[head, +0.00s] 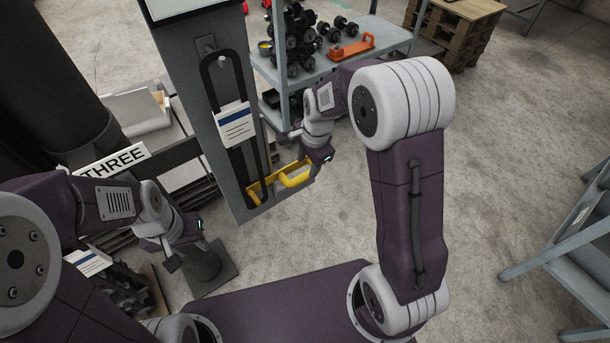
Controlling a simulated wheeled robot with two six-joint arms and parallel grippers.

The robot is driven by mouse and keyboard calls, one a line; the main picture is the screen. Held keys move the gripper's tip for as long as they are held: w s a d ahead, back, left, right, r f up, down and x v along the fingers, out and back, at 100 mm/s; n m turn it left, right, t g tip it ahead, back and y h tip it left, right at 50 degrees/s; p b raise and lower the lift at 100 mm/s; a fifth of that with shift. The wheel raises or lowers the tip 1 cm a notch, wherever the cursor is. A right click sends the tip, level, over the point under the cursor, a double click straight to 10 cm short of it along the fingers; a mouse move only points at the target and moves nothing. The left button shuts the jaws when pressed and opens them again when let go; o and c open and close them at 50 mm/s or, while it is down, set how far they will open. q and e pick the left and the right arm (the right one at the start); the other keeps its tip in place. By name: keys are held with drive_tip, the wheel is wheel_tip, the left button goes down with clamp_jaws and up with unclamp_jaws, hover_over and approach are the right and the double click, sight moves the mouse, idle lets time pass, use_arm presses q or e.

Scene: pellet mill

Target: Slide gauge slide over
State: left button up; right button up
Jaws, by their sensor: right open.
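A yellow slide with a looped handle (297,178) sits low on a tall grey post (219,175). Its flat yellow bracket crosses the lower end of the black vertical track on the post. My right gripper (320,156) is open, just above and to the right of the yellow handle. It appears apart from the handle, and nothing shows between its fingers. My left gripper (187,247) hangs at the lower left, away from the slide, with its fingers apart and empty.
A white-and-blue label (235,123) hangs on the post. A blue-grey shelf (330,58) with dark parts and an orange-handled tool (352,47) stands behind. A blue-grey metal frame (560,240) stands right; the floor between is clear.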

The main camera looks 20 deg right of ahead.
sight(304, 175)
drive_tip(key=x, duration=0.7)
drive_tip(key=shift+w+f, duration=0.1)
clamp_jaws()
idle(1.1)
